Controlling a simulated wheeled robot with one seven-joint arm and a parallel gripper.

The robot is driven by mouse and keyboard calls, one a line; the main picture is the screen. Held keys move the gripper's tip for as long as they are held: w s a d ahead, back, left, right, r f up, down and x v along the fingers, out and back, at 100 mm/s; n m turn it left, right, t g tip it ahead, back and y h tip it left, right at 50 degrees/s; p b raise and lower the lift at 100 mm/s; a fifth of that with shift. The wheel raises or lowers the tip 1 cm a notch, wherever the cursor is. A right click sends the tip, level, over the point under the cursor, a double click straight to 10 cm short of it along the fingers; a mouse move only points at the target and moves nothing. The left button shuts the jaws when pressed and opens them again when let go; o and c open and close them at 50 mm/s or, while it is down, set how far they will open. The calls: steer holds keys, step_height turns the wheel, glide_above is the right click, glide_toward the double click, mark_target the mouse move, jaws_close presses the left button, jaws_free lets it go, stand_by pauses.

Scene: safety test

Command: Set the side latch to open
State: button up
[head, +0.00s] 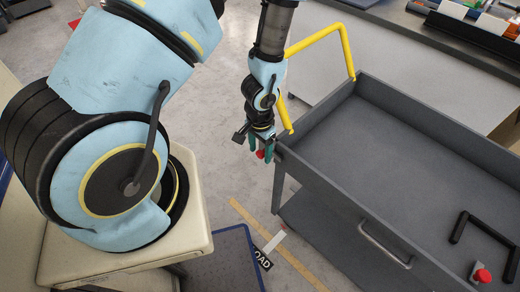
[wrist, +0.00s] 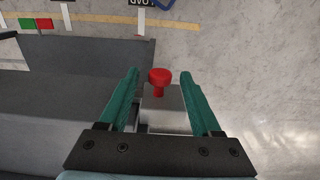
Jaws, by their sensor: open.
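The side latch shows in the wrist view as a pale metal block (wrist: 166,112) with a red knob (wrist: 159,76) on a short red stem. The red knob also shows in the head view (head: 260,154), at the left corner of the grey cart. My gripper (wrist: 160,72) is open, with one teal finger on each side of the knob and block. Gaps show between the fingers and the knob, so it is not gripped. In the head view my gripper (head: 265,146) hangs at the cart's corner and hides most of the latch.
A second red knob (head: 482,275) sits on a bracket at lower right, near a black bar handle (head: 485,232). A bench stands behind. Open floor lies left of the cart.

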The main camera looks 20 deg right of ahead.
steer(key=shift+f, duration=0.1)
jaws_close()
stand_by(0.6)
stand_by(0.9)
